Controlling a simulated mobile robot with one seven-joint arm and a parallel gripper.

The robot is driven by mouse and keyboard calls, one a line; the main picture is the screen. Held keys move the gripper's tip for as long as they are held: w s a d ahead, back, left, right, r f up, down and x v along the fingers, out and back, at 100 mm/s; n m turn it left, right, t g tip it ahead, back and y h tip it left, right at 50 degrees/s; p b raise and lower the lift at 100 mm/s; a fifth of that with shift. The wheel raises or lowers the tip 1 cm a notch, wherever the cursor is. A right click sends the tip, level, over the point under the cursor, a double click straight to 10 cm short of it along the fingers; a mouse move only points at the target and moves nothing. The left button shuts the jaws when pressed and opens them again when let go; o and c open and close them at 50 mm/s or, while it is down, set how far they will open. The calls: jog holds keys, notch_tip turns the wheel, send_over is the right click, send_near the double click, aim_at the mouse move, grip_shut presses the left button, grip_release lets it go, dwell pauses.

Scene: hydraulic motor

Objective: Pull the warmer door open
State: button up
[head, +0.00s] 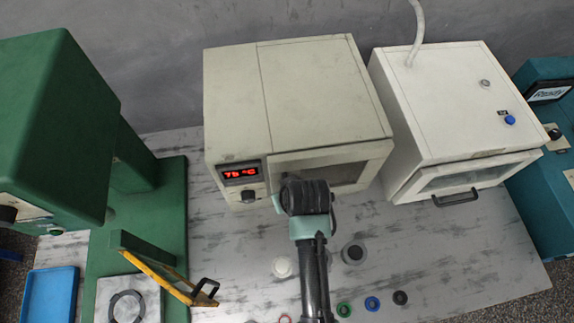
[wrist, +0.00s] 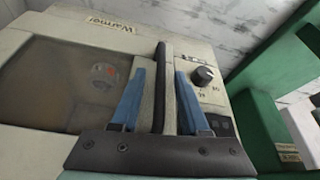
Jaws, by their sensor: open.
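The warmer (head: 300,95) is a beige box in the middle of the head view, with a red display reading about 75 °C. Its door (head: 345,168) has a dark window and looks closed; my arm hides part of it. In the wrist view, the door window (wrist: 55,85) fills the left side and the dark upright door handle (wrist: 167,90) stands in the middle. My gripper (wrist: 161,75) is open, with one blue finger on each side of the handle. I cannot tell whether either finger touches it. The fingertips are mostly hidden in the head view.
A white cabinet (head: 440,100) with a black handle stands close to the warmer's right. A green press (head: 60,130) stands at left, near a yellow-edged frame (head: 165,275) and a blue tray (head: 50,295). Several small rings lie on the table (head: 460,260) in front.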

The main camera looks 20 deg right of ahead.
grip_shut()
dwell(1.4)
